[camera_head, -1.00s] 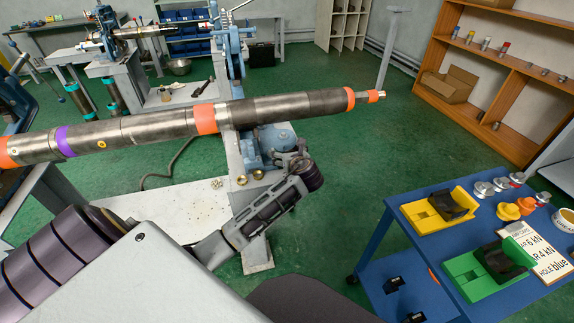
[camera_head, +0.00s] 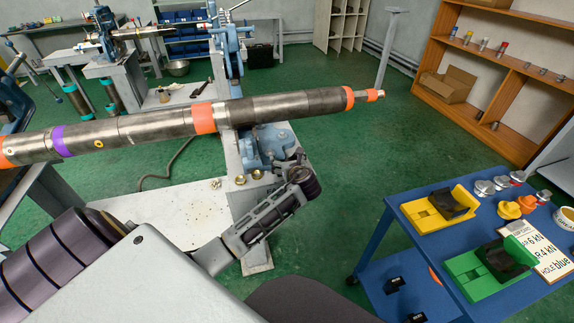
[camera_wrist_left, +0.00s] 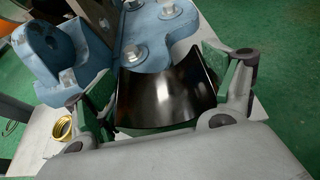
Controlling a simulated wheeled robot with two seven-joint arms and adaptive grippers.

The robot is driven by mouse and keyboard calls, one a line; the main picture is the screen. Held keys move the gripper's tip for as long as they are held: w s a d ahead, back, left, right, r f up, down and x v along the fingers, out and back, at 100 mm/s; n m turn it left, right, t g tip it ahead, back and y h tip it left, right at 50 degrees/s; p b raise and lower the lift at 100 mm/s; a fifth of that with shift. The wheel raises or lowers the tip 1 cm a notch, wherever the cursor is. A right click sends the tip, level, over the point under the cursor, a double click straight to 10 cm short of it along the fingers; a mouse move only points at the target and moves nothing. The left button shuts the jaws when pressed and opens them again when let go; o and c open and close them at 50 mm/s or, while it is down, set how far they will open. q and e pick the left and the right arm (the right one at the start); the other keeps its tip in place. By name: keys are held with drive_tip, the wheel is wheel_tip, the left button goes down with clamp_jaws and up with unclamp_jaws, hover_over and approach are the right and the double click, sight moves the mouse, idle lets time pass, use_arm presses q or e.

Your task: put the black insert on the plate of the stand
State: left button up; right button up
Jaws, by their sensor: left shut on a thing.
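The black insert (camera_wrist_left: 165,100), a curved glossy shell, sits between the fingers of my left gripper (camera_wrist_left: 160,85) in the left wrist view. The gripper is shut on it, with green pads at both sides. Just beyond it is the blue stand's plate (camera_wrist_left: 165,52) with bolt heads; I cannot tell whether the insert touches it. In the head view the blue stand (camera_head: 268,143) is on the bench under the long pipe. There my left gripper (camera_head: 290,163) is beside the stand, partly hidden by its wrist, and the insert cannot be made out. My right gripper is not in view.
The long pipe (camera_head: 270,109) with orange bands crosses above the gripper. Brass rings (camera_head: 240,180) lie on the bench (camera_head: 190,205). A blue cart (camera_head: 400,222) at right carries yellow (camera_head: 427,216) and green (camera_head: 470,275) holders with black pieces. Green floor is open between bench and cart.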

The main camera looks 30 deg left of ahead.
use_arm(q)
drive_tip(key=shift+f, duration=0.55)
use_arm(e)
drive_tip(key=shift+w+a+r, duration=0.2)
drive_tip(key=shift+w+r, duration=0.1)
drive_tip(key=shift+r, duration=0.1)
use_arm(q)
drive_tip(key=shift+f, duration=0.1)
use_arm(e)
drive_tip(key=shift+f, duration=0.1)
use_arm(q)
drive_tip(key=o, duration=0.8)
drive_tip(key=shift+o, duration=0.8)
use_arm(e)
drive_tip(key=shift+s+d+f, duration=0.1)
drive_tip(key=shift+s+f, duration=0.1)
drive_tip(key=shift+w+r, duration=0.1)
